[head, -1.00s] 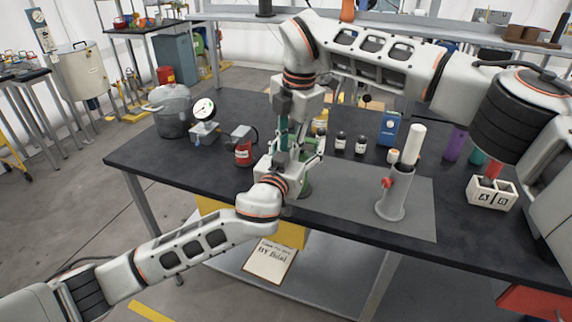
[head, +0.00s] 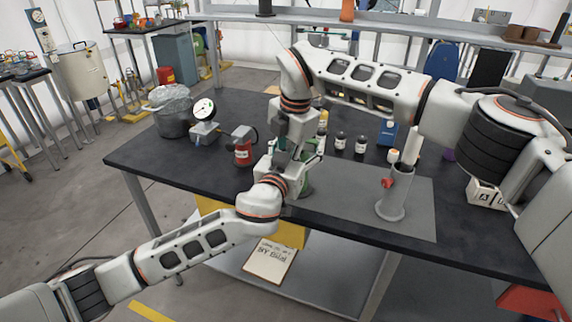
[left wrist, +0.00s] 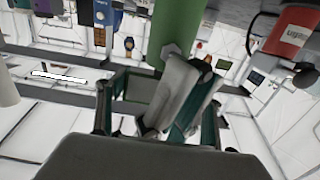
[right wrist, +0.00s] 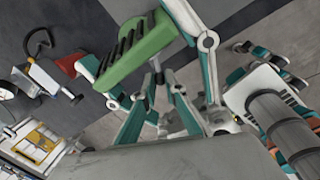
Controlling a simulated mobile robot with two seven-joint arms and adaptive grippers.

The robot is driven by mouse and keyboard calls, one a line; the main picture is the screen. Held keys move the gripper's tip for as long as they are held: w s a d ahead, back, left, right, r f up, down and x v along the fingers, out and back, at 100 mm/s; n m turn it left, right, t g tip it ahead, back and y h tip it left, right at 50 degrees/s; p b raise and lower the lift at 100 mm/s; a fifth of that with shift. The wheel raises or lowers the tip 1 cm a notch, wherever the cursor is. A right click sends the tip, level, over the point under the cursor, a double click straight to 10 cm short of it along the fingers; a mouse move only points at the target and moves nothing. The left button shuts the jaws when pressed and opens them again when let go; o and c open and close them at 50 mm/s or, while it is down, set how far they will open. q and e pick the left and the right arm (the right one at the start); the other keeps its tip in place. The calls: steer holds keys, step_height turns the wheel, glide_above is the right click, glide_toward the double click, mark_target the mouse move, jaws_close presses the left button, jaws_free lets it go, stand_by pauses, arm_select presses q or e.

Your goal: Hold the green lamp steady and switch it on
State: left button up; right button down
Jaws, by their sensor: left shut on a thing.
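The green lamp (head: 306,187) stands on the black table, mostly hidden behind my grippers in the head view. Its green upright body (left wrist: 176,30) shows in the left wrist view, and a green part with black slots (right wrist: 136,48) shows in the right wrist view. My left gripper (head: 287,168) is shut on the lamp from the near side. My right gripper (head: 300,148) points down from above, close to my left gripper. In the right wrist view its fingers (right wrist: 140,45) are apart, on either side of the green slotted part. The switch cannot be made out.
A grey holder (head: 396,196) with a red knob stands right on the grey mat (head: 345,208). The mat between is clear.

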steer(key=shift+s+d+n+g, duration=0.2)
steer(key=shift+d+n, duration=0.1)
steer(key=shift+n, duration=0.75)
steer(key=shift+s+d+n+g, duration=0.15)
steer(key=shift+d+n, duration=0.15)
steer(key=shift+n, duration=0.75)
steer(key=c, duration=2.4)
jaws_free()
steer(key=shift+o, duration=0.2)
step_height(320, 180, up, 12)
steer(key=d, duration=0.1)
steer(key=shift+s+d, duration=0.35)
steer(key=shift+d, duration=0.05)
